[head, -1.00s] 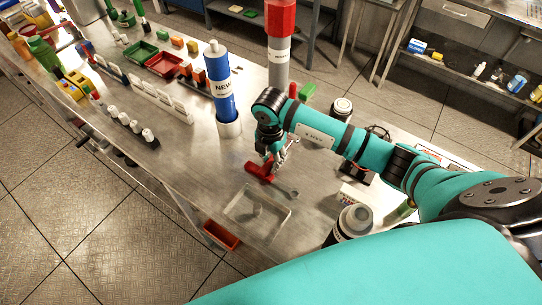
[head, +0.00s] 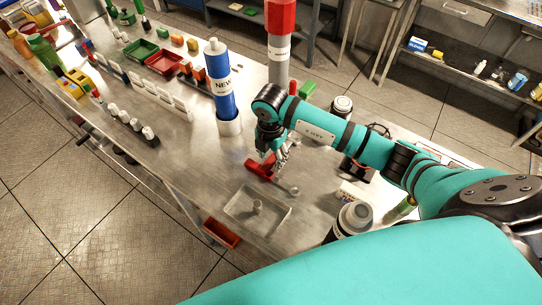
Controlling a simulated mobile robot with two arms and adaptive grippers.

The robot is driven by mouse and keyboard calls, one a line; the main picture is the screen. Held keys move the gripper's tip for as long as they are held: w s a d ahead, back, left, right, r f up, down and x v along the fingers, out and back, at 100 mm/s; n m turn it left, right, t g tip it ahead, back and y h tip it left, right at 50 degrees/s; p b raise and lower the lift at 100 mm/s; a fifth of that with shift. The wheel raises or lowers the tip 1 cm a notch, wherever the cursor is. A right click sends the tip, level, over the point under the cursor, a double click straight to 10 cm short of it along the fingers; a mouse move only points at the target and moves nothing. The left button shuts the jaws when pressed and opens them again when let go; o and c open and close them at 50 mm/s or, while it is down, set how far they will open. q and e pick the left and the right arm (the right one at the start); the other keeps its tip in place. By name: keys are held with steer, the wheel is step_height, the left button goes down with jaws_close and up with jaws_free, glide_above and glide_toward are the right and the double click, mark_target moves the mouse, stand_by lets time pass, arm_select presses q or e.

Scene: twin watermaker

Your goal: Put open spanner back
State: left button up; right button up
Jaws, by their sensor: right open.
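A spanner (head: 292,189) lies on the steel bench; its grey ring-like end shows just right of and below a red holder (head: 260,169). Whether its other end rests in or beside the holder is hidden by the gripper. My right gripper (head: 277,164) is right above the red holder and the spanner, pointing down, with its fingers apart. I cannot tell whether the fingers touch the spanner. My left gripper is not in view.
A clear shallow tray (head: 240,222) lies in front of the holder. A blue cartridge (head: 220,85) and a red-topped cylinder (head: 279,60) stand behind. A dark jar (head: 353,219) stands at right. A red bin (head: 221,233) hangs at the bench's front edge.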

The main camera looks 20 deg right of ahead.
step_height(320, 180, up, 12)
steer(key=b, duration=0.3)
steer(key=shift+f, duration=0.2)
steer(key=shift+a, duration=0.1)
